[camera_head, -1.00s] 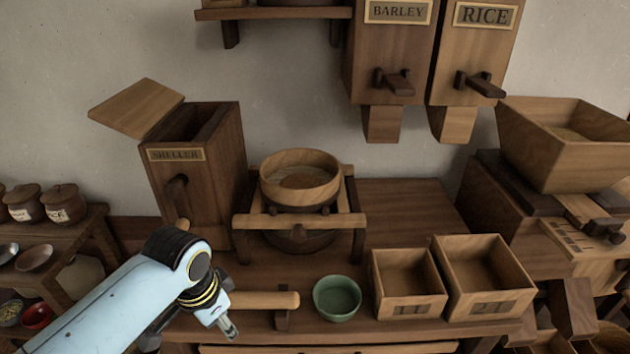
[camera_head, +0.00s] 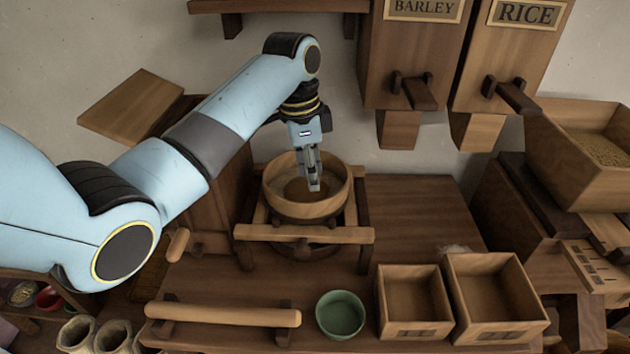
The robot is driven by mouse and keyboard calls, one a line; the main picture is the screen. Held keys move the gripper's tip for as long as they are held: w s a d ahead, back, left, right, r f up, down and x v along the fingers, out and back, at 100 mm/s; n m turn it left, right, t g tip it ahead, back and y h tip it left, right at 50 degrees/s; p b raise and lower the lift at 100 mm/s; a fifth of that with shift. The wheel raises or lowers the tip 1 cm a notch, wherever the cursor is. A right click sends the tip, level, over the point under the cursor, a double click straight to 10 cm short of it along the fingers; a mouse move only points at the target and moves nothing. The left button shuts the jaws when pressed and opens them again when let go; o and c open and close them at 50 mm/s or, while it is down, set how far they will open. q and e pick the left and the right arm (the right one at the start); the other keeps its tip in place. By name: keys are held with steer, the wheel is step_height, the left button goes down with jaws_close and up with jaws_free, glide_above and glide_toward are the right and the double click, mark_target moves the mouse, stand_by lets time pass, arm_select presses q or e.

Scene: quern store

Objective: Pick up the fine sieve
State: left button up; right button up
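A round wooden-rimmed sieve (camera_head: 277,186) sits on a wooden stand (camera_head: 262,233) on the bench. Brown material or mesh shows in its middle; I cannot tell how fine the mesh is. My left gripper (camera_head: 314,186) points down over the sieve, its fingertips appearing over the inside of the bowl. The fingers look close together from this side, and I cannot tell whether they are open or touch anything. My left arm hides much of the sheller box. My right gripper is not in view.
A green bowl (camera_head: 340,314) and two wooden boxes, the left one (camera_head: 413,301) and the right one (camera_head: 493,297), stand at the front. A wooden rail (camera_head: 222,314) runs along the front left. Barley (camera_head: 412,60) and rice (camera_head: 510,60) hoppers hang behind. The bench right of the stand is clear.

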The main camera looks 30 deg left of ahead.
mark_target(313, 205)
arm_select(q)
step_height(313, 205, down, 9)
steer(key=shift+w+d+r, duration=0.1)
steer(key=shift+d, duration=0.05)
jaws_close()
stand_by(0.4)
